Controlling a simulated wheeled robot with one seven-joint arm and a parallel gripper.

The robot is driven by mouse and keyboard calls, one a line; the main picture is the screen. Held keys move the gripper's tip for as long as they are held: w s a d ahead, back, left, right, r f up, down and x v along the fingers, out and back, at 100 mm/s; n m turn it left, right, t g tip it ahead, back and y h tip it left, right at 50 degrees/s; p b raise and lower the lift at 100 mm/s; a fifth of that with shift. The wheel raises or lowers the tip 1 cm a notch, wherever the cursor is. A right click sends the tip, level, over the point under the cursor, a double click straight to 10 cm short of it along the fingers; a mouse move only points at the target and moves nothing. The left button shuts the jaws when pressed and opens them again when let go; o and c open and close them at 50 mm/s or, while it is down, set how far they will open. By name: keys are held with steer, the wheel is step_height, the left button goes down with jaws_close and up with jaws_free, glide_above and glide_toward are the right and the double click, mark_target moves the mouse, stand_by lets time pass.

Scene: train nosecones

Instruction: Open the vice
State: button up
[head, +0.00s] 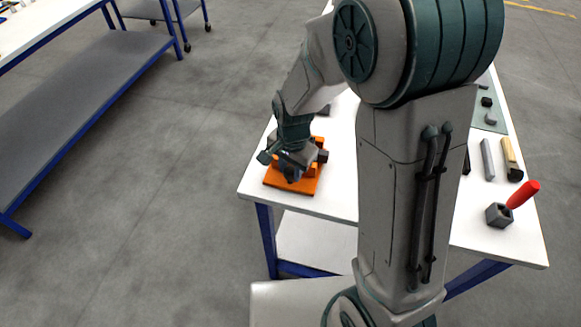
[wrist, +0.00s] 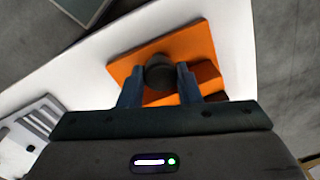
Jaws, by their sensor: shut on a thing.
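The orange vice (head: 306,185) sits near the left front corner of the white table, on its flat orange base. My gripper (head: 290,172) is down at the vice from above. In the wrist view, the orange vice (wrist: 190,45) lies below my gripper (wrist: 159,78), whose two fingers are shut on a dark round knob (wrist: 159,70) of the vice. In the head view my gripper and wrist hide much of the vice, so I cannot tell how far apart its jaws are.
On the table's right side (head: 466,217) stand a grey block holder (head: 498,215) with a red-handled tool (head: 523,194), a grey bar (head: 488,160) and a wooden-handled brush-like tool (head: 511,160). A blue-framed bench (head: 90,90) stands at left, with clear floor between.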

steer(key=shift+n, duration=0.3)
steer(key=n+b, duration=0.1)
steer(key=n, duration=0.3)
steer(key=shift+w+b, duration=0.1)
steer(key=shift+b, duration=0.3)
steer(key=shift+n+b, duration=0.4)
steer(key=shift+n, duration=1.8)
steer(key=shift+a+r, duration=0.1)
steer(key=o, duration=1)
steer(key=shift+a, duration=0.1)
steer(key=shift+c, duration=0.2)
steer(key=shift+d, duration=0.2)
